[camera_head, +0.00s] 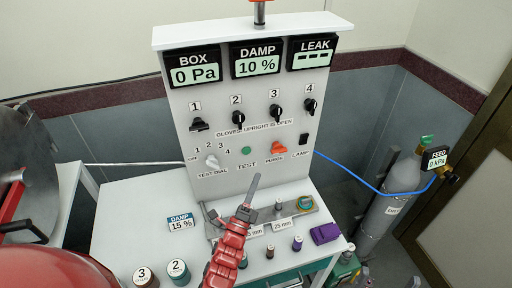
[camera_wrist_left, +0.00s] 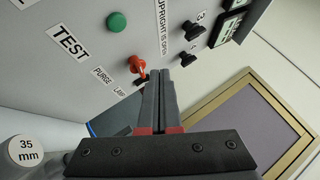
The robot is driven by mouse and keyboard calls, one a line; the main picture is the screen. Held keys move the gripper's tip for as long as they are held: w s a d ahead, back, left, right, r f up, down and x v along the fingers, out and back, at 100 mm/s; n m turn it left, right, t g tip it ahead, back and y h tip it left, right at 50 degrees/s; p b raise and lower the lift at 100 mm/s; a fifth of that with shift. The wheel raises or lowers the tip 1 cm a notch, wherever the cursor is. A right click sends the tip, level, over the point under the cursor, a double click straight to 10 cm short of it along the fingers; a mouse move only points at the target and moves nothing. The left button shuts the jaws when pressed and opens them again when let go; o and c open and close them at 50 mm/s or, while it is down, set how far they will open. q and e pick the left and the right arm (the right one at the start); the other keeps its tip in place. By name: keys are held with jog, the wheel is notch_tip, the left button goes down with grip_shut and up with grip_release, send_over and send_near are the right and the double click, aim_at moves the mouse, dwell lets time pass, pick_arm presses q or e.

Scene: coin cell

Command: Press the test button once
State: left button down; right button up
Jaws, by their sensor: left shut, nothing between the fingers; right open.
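The test button is a round green button (camera_head: 246,151) low on the white panel, above the TEST label (camera_head: 246,164). It also shows in the left wrist view (camera_wrist_left: 117,21), standing out from the panel, with nothing touching it. My left gripper (camera_head: 257,176) reaches up from the bottom of the head view. Its tips appear just below and slightly right of the button. In the left wrist view the fingers (camera_wrist_left: 160,78) are shut together and empty, with the button up and left of their tips. The gap to the panel is hard to judge. My right gripper is not in view.
An orange purge switch (camera_head: 279,147) is right of the button, and a white test dial (camera_head: 212,161) is left. Numbered black knobs (camera_head: 238,119) sit above. The table (camera_head: 140,205) holds a metal fixture, several bottles and a purple block (camera_head: 325,234).

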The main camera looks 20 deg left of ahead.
aim_at(247, 151)
pick_arm(q)
jog(key=shift+s+a, duration=0.1)
jog(key=w+a, duration=0.1)
jog(key=w, duration=0.1)
jog(key=w+a, duration=0.2)
jog(key=w, duration=0.1)
jog(key=w+a, duration=0.1)
jog(key=w, duration=0.1)
jog(key=shift+w+a, duration=0.15)
jog(key=shift+a, duration=0.25)
dwell(0.3)
dwell(1.8)
